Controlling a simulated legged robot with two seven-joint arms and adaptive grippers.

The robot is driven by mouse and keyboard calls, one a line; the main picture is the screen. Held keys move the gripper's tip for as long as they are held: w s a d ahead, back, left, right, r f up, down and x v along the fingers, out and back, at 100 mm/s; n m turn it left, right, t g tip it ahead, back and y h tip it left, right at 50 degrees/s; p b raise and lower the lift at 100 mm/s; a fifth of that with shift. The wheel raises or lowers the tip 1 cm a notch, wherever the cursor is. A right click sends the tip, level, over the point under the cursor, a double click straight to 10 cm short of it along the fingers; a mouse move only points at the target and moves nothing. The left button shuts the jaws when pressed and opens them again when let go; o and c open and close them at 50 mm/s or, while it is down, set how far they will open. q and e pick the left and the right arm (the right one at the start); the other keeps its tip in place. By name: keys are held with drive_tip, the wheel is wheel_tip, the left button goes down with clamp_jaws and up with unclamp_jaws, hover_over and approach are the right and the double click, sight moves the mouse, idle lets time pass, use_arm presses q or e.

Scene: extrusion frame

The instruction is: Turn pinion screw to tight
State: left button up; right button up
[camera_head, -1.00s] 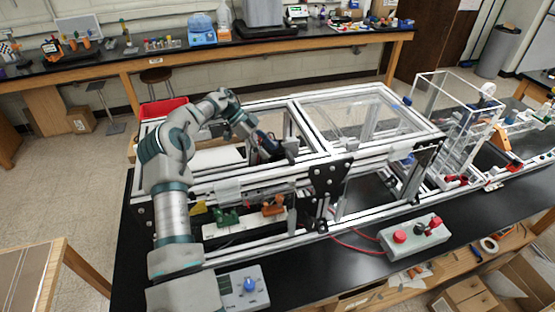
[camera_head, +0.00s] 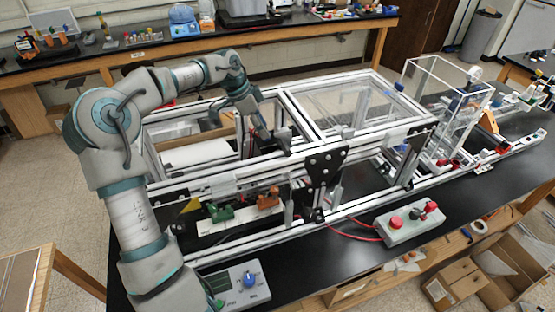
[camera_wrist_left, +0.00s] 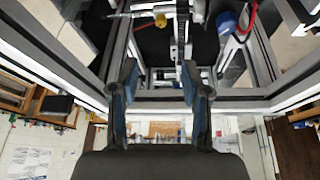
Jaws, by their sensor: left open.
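My left gripper (camera_head: 266,140) reaches down into the left bay of the white extrusion frame (camera_head: 383,142), near its middle crossbar. In the left wrist view its two blue-grey fingers (camera_wrist_left: 160,80) stand wide apart with nothing between the tips. I cannot tell which part is the pinion screw. My right gripper is in neither view.
A green block (camera_head: 221,211) and an orange block (camera_head: 268,198) sit low inside the frame. A control box with red buttons (camera_head: 410,222) and a meter with a blue knob (camera_head: 236,286) stand in front. Clear panels (camera_head: 425,95) rise at the right.

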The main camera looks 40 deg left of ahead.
use_arm(q)
drive_tip(key=shift+n, duration=0.3)
drive_tip(key=x, duration=1.1)
drive_tip(key=a+x, duration=0.1)
drive_tip(key=x, duration=0.5)
drive_tip(key=shift+f, duration=0.15)
drive_tip(key=shift+d, duration=0.65)
drive_tip(key=shift+c, duration=1.4)
drive_tip(key=c, duration=0.4)
drive_tip(key=shift+w, duration=0.1)
clamp_jaws()
drive_tip(key=shift+a, duration=0.25)
drive_tip(key=m+g+b, duration=0.1)
drive_tip(key=m+b, duration=0.1)
drive_tip(key=m, duration=0.1)
drive_tip(key=shift+f+m+h, duration=0.15)
drive_tip(key=shift+m+h, duration=0.15)
drive_tip(key=shift+m, duration=0.5)
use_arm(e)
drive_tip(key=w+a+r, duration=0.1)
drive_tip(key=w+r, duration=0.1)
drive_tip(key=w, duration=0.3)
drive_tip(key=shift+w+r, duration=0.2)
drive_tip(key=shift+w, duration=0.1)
